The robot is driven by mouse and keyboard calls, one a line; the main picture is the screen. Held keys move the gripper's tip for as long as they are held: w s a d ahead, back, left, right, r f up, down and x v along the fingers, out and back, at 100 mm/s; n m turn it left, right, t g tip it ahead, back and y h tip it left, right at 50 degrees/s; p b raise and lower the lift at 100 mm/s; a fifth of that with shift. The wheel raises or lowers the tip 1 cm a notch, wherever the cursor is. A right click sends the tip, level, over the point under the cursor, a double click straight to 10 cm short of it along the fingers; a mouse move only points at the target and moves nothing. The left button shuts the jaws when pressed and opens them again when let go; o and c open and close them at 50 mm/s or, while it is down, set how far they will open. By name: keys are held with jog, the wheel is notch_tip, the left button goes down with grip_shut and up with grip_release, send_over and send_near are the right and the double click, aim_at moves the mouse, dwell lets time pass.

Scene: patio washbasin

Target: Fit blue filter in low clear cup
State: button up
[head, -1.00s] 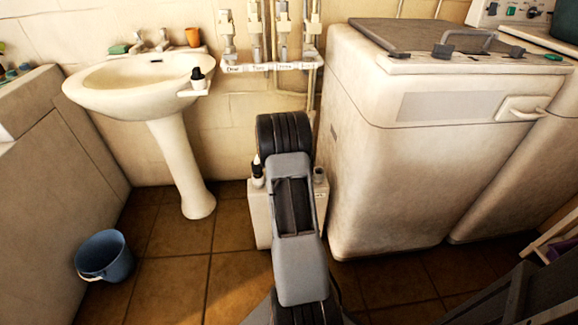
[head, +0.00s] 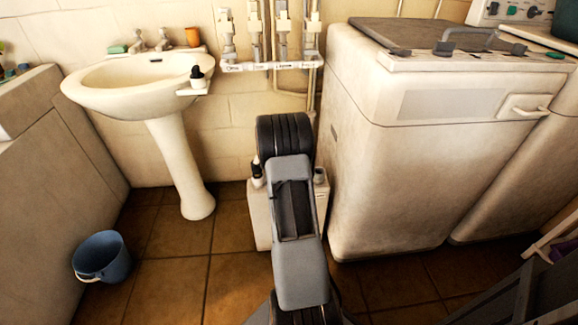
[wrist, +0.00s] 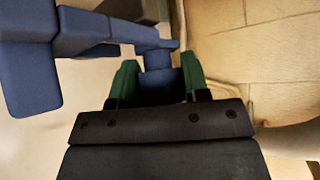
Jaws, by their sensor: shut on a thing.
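My gripper (wrist: 160,82) shows in the wrist view, with a green finger on each side of a dark blue piece (wrist: 158,63). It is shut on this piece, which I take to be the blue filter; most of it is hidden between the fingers. Larger blue blocks (wrist: 85,30) fill the upper left of the wrist view, and I cannot tell whether they join the held piece. In the head view my arm hides the gripper and the filter. I cannot make out the low clear cup in either view.
Labelled pipes (head: 268,66) run along the wall. A white machine (head: 400,160) stands right. A blue bucket (head: 102,257) is on the tiled floor.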

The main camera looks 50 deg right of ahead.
jog(key=shift+f+b, duration=0.45)
jog(key=shift+b, duration=0.15)
jog(key=o, duration=0.6)
jog(key=shift+o, duration=0.2)
jog(key=v, duration=1.1)
jog(key=shift+r, duration=0.1)
dwell(0.6)
